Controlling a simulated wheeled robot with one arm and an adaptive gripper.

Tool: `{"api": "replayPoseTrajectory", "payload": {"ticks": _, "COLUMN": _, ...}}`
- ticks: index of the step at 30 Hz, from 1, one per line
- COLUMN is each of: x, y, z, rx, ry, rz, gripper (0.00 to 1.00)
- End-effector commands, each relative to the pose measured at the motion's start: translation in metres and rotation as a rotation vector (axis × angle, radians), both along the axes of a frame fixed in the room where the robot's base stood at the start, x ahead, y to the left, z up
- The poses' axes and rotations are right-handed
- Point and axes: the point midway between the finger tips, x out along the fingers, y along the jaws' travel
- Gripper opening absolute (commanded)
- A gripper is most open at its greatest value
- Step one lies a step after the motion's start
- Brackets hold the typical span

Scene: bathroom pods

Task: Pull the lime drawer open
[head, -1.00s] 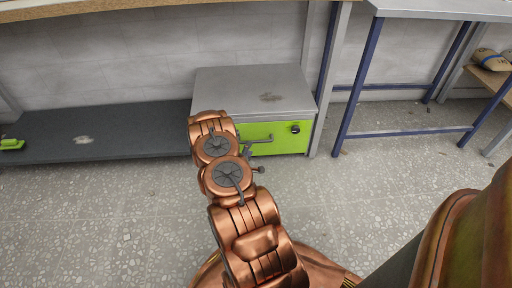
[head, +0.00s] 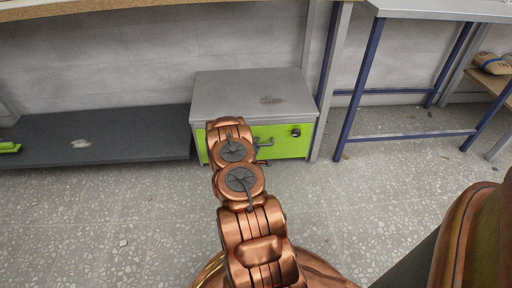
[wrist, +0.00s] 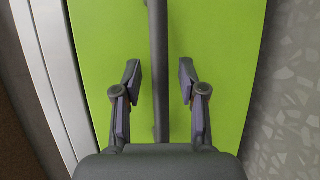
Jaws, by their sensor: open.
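The lime drawer (head: 290,147) is the bright green front of a low grey cabinet in the head view, and it looks shut. My arm covers its left-middle part. In the wrist view the lime front (wrist: 220,60) fills the middle, with a dark grey bar handle (wrist: 157,35) running up and down the picture. My gripper (wrist: 159,78) is open, with one finger on each side of the bar and a gap on both sides. In the head view my gripper is mostly hidden behind my arm.
The grey cabinet top (head: 235,90) has a worn patch. A dark low shelf (head: 100,140) adjoins it on the left. A blue-legged metal table (head: 365,85) stands on the right. A round black knob (head: 296,132) sits on the green front. Speckled floor in front is clear.

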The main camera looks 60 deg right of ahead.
Motion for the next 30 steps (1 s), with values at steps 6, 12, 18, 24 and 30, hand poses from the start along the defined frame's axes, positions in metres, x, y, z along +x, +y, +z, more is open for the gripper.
{"api": "replayPoseTrajectory", "payload": {"ticks": 6, "x": -0.0001, "y": 0.0004, "z": -0.0001, "rx": 0.001, "ry": 0.0, "rz": 0.0, "gripper": 0.36}}
{"api": "replayPoseTrajectory", "payload": {"ticks": 12, "x": -0.0002, "y": 0.0005, "z": -0.0003, "rx": 0.002, "ry": 0.001, "rz": 0.0, "gripper": 0.15}}
{"api": "replayPoseTrajectory", "payload": {"ticks": 18, "x": -0.0001, "y": 0.0006, "z": -0.0002, "rx": 0.001, "ry": 0.0, "rz": 0.0, "gripper": 0.0}}
{"api": "replayPoseTrajectory", "payload": {"ticks": 24, "x": 0.0, "y": 0.0007, "z": -0.0002, "rx": 0.001, "ry": 0.0, "rz": 0.0, "gripper": 0.0}}
{"api": "replayPoseTrajectory", "payload": {"ticks": 30, "x": -0.0001, "y": 0.0008, "z": -0.0004, "rx": 0.002, "ry": 0.002, "rz": 0.0, "gripper": 0.0}}
